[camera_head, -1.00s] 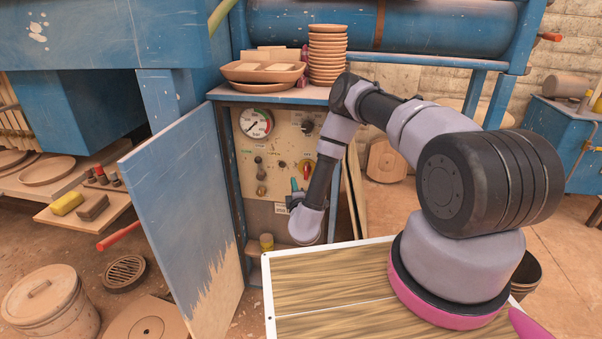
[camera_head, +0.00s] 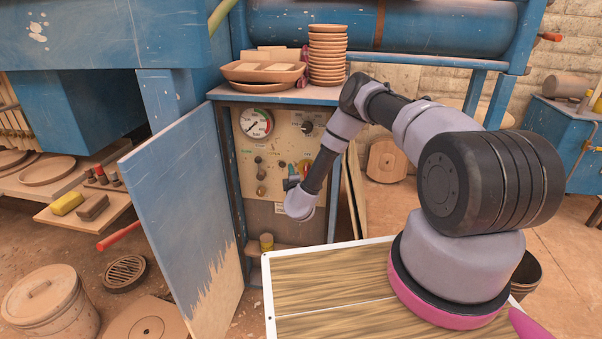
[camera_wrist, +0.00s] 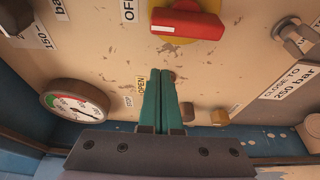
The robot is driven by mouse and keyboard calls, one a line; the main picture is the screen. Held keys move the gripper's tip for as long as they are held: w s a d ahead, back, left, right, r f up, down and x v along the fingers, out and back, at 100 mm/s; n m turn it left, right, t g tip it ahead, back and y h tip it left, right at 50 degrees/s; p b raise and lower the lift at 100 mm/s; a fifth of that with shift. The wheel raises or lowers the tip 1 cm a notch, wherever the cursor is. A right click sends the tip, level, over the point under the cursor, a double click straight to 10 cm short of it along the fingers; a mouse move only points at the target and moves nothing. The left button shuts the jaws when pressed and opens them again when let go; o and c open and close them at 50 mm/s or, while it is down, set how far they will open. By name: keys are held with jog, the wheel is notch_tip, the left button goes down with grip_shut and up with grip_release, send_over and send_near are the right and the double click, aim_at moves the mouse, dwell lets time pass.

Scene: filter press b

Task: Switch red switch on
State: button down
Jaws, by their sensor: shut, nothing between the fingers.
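The red switch (camera_wrist: 187,22) is a red rotary handle on a yellow round plate, fixed to a beige control panel (camera_head: 276,135). In the wrist view it is at the top, with its bar lying across the picture and an "OFF" label to its left. In the head view it shows small (camera_head: 305,166), partly hidden by my arm. My gripper (camera_wrist: 162,75) has teal fingers, pressed together and empty. Their tips point toward the switch and appear below it in the wrist view, apart from it in the picture. Whether they touch the panel I cannot tell. In the head view my gripper (camera_head: 290,178) is at the panel.
A pressure gauge (camera_wrist: 76,110) and small knobs (camera_wrist: 220,117) sit on the panel around my fingers. An open blue cabinet door (camera_head: 185,210) stands to the left. Stacked clay dishes (camera_head: 327,55) stand on the cabinet top. A wood-grain board (camera_head: 330,285) lies in front.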

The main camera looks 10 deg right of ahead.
jog(key=shift+s+d, duration=0.3)
jog(key=shift+d, duration=0.3)
jog(key=shift+s+d, duration=0.25)
jog(key=shift+d, duration=0.4)
jog(key=shift+s+d, duration=0.3)
jog(key=shift+d, duration=0.3)
